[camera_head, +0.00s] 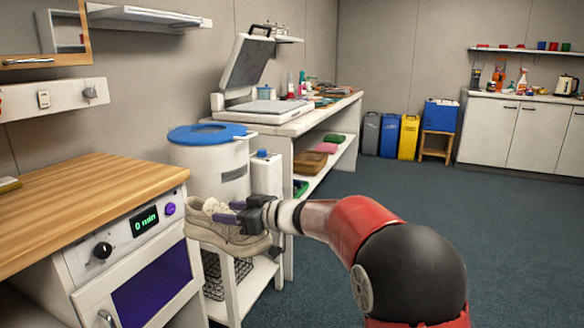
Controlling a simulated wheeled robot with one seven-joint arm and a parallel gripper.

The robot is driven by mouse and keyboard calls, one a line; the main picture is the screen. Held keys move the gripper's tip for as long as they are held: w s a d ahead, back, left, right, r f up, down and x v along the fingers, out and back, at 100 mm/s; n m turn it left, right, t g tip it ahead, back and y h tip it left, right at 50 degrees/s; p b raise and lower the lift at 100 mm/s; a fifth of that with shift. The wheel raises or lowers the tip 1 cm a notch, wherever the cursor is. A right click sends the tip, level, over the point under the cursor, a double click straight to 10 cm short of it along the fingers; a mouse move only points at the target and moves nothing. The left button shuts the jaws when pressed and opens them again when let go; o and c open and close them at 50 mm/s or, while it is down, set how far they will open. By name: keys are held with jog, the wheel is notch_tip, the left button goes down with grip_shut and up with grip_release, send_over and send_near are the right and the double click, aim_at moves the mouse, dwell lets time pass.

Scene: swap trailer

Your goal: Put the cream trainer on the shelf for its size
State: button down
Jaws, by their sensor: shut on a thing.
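The cream trainer (228,239) is in the jaws of my gripper (236,213), in front of a white shelf unit (257,281) beside the oven-like machine. My gripper comes in from the right and is shut on the trainer's upper part. The trainer looks roughly level, with its sole downward. I cannot tell whether it touches the shelf unit behind it. No size marking is readable on the trainer or the shelf.
A machine with a wooden top (85,205) and a "0 min" display stands close at left. A white drum with a blue lid (198,133) stands behind the trainer. A bench (318,122) runs along the wall. The carpet (410,195) is clear to the right.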

jog(key=w+d+f+m+t+h, duration=0.1)
jog(key=d+f+m+t+h, duration=0.2)
jog(key=d+f, duration=0.55)
jog(key=w+d+f+m+t+h, duration=0.1)
jog(key=d+f+m+t+h, duration=0.3)
jog(key=f, duration=0.8)
jog(key=s+d+f+m+t+h, duration=0.1)
jog(key=s+d+f+m+h, duration=0.2)
jog(key=d+f, duration=0.3)
jog(key=s+d+f+m+t+h, duration=0.2)
jog(key=s+d+f+m+h, duration=0.1)
jog(key=d, duration=0.8)
notch_tip(320, 180, down, 4)
jog(key=shift+s+d+r+h, duration=0.15)
jog(key=shift+s+r+h, duration=0.05)
jog(key=shift+s+h, duration=0.75)
jog(key=shift+w, duration=0.1)
